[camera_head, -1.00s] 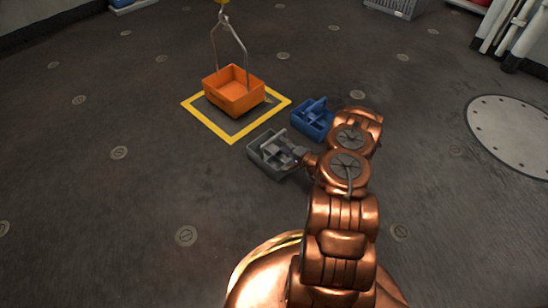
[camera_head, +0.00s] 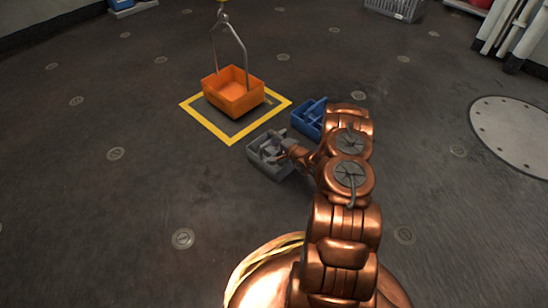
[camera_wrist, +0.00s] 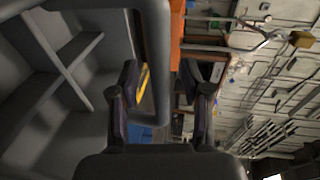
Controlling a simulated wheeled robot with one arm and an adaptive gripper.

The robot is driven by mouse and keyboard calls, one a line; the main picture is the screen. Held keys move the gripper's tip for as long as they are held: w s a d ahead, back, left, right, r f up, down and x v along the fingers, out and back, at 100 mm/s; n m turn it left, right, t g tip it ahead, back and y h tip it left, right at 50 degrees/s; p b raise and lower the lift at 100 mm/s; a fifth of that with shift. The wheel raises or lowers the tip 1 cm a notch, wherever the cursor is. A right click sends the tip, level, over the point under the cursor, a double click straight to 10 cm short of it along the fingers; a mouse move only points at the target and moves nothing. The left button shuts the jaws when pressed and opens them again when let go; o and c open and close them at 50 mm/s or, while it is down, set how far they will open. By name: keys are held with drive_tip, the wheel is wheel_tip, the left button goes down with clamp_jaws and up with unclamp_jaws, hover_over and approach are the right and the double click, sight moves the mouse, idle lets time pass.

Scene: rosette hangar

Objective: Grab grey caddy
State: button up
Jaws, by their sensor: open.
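The grey caddy (camera_head: 262,166) stands on the floor, just outside the near corner of the yellow-outlined square. It has inner dividers. My gripper (camera_head: 284,146) is at the caddy's right side in the head view and partly covers it. In the wrist view the caddy (camera_wrist: 75,75) fills the left side, large and close. My gripper (camera_wrist: 166,85) is open there, its two fingers apart. A grey rim or handle of the caddy shows near the gap between the fingers; I cannot tell whether either finger touches it.
An orange crate (camera_head: 228,98) with a raised wire handle sits inside the yellow-outlined square (camera_head: 214,130). A blue caddy (camera_head: 308,118) stands close beyond my wrist, right of the grey one. The floor to the left is clear. White pipes (camera_head: 510,35) stand at far right.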

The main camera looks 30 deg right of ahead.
drive_tip(key=shift+c, duration=0.5)
clamp_jaws()
